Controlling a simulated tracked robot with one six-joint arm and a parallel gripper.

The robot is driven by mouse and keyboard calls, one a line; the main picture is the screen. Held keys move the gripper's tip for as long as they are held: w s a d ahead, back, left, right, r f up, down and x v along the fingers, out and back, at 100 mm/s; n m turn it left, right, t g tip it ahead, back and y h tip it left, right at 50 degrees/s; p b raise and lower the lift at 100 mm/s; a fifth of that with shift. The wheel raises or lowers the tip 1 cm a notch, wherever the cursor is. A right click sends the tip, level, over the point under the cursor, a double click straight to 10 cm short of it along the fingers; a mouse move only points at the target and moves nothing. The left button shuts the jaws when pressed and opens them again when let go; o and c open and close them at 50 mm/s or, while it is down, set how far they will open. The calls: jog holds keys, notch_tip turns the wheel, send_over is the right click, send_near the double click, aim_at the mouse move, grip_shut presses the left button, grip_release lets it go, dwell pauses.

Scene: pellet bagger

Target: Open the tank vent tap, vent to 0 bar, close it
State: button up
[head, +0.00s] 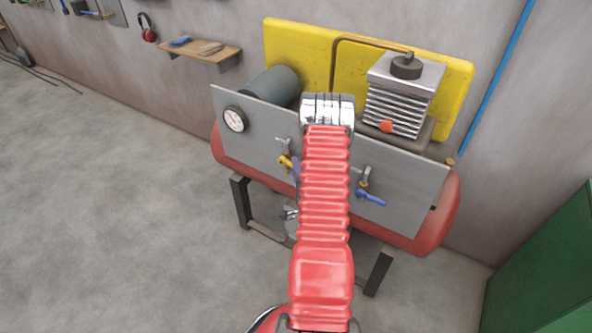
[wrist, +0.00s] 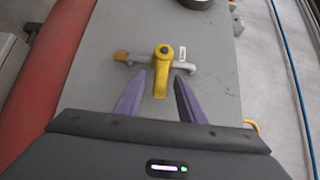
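A tap with a yellow lever (wrist: 161,75) sits on the grey panel (wrist: 215,100) in the wrist view. Its lever lies crosswise to its short metal pipe. My gripper (wrist: 160,76) is open, with one purple fingertip on each side of the lever and a visible gap to it. I cannot tell how deep the fingers reach. In the head view the yellow tap (head: 286,161) is partly hidden behind my red arm. A round white pressure gauge (head: 234,119) is on the panel's left; its needle is too small to read.
A blue-levered tap (head: 370,198) is on the panel right of my arm. The panel stands before a red tank (head: 440,222) with a finned compressor (head: 400,95) above. A green cabinet (head: 545,265) stands at right.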

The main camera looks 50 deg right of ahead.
jog(key=shift+c, duration=0.5)
grip_shut()
jog(key=shift+d, duration=0.1)
